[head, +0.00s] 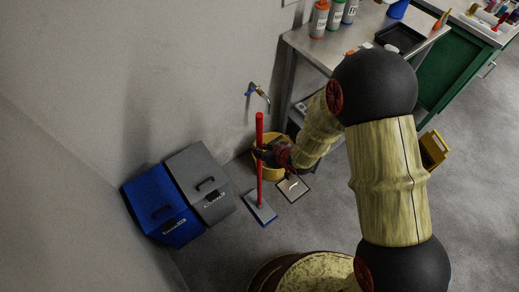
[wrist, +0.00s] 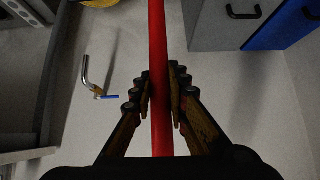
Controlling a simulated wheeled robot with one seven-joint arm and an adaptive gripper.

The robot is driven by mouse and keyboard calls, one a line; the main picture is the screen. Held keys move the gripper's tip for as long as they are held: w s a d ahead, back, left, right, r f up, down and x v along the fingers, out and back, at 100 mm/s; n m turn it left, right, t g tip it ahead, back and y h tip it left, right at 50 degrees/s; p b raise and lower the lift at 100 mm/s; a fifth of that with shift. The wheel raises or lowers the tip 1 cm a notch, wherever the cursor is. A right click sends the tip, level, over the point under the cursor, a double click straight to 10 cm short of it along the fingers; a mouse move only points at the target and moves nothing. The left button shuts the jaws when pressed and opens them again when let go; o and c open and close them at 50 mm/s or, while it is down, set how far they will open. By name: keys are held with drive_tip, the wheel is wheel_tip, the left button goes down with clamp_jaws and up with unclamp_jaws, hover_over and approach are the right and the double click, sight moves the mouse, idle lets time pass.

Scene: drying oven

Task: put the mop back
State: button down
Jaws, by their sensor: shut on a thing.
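The mop has a red handle (head: 259,150) that stands nearly upright in the head view, with a flat grey, blue-edged head (head: 262,211) at its lower end. I cannot tell whether the head touches the floor. My gripper (head: 264,154) is shut on the handle partway along its length. In the wrist view the red handle (wrist: 158,40) runs between the fingers of my gripper (wrist: 161,90). A yellow bucket (head: 273,174) stands against the wall behind the handle, partly hidden by my gripper and arm.
A blue bin (head: 165,215) and a grey bin (head: 200,180) stand left of the mop. A flat grey piece with a handle (head: 292,189) lies right of it. A tap (head: 257,92) juts from the wall. A metal table (head: 330,48) stands behind my arm.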

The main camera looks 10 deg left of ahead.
drive_tip(key=c, duration=1.8)
unclamp_jaws()
drive_tip(key=shift+o, duration=0.3)
drive_tip(key=p+v, duration=0.5)
drive_tip(key=v, duration=0.7)
